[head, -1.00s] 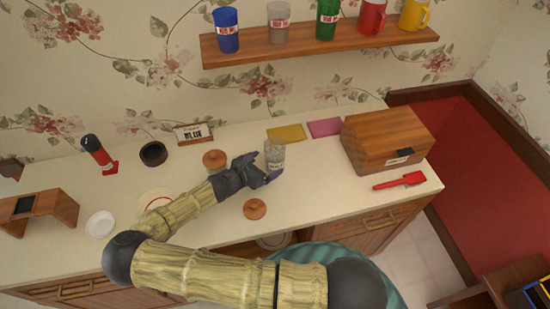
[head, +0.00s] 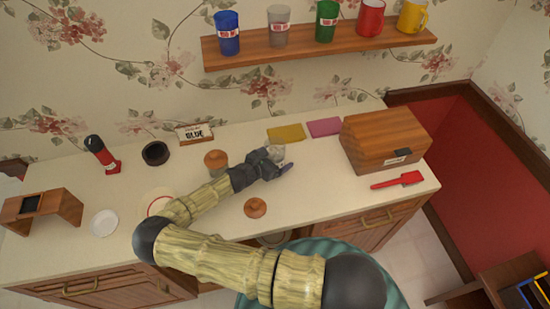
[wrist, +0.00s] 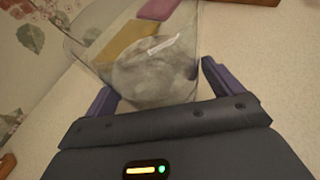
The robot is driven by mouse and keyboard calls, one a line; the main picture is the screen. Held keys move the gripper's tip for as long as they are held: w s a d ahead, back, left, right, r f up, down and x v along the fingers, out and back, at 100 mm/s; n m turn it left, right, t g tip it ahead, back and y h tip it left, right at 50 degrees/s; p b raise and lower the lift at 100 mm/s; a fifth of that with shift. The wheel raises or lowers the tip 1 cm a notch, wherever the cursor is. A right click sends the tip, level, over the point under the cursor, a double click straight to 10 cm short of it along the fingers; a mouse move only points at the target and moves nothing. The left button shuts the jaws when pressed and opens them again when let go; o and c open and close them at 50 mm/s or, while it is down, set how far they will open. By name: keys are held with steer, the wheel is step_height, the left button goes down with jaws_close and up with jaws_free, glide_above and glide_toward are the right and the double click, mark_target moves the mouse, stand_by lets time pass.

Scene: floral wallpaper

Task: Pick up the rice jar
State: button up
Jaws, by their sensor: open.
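The clear glass jar (head: 277,150) stands on the counter, without a lid, its lower part hidden behind my gripper in the head view. My gripper (head: 279,166) is open at the jar. In the wrist view the two blue-purple fingers of my gripper (wrist: 158,88) lie on either side of the glass. I cannot tell whether either finger touches it. The jar's label is not readable now.
A lidded jar (head: 215,161) stands left of my gripper, close to my forearm. A round wooden lid (head: 255,207) lies in front. Yellow (head: 286,133) and pink (head: 324,127) cloths lie behind and right, beside a wooden box (head: 382,140). A shelf (head: 300,49) with cups hangs above.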

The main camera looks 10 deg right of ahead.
steer(key=c, duration=1.5)
steer(key=shift+r, duration=0.15)
step_height(320, 180, up, 18)
steer(key=b, duration=0.4)
steer(key=shift+f, duration=0.2)
